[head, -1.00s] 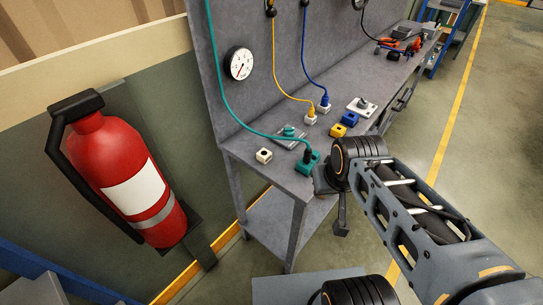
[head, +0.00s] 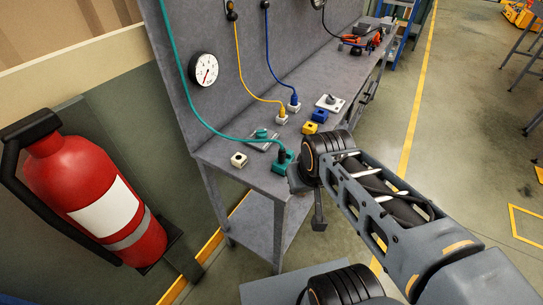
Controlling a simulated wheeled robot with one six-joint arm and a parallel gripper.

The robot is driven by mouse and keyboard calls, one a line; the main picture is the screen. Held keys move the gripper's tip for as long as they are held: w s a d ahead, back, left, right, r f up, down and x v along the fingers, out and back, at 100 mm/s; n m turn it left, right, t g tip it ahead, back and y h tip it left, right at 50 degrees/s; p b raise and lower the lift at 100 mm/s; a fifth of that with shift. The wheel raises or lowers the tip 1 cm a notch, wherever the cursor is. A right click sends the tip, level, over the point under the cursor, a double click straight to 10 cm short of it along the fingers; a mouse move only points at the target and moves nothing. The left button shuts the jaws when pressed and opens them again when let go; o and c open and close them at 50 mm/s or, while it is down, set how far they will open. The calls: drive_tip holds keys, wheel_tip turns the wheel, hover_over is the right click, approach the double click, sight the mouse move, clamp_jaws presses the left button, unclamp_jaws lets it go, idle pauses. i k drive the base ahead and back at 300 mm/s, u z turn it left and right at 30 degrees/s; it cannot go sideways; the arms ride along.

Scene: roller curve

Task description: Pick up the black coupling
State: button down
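A small black coupling (head: 280,156) is at the lower end of the teal hose (head: 200,112). It stands in a teal block (head: 285,165) at the near end of the grey workbench (head: 238,181). My gripper (head: 319,217) points down off the bench's near right edge, below my wrist, right of the teal block and apart from it. My wrist hides most of the gripper, and its finger gap does not show.
A white block (head: 239,160), yellow block (head: 309,128) and blue block (head: 320,116) lie nearby. A fire extinguisher (head: 98,200) hangs at left.

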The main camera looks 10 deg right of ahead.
sight(282, 154)
drive_tip(key=u, duration=3.35)
drive_tip(key=k, duration=1.55)
drive_tip(key=z, duration=1.45)
drive_tip(key=i, duration=0.5)
drive_tip(key=z, duration=0.05)
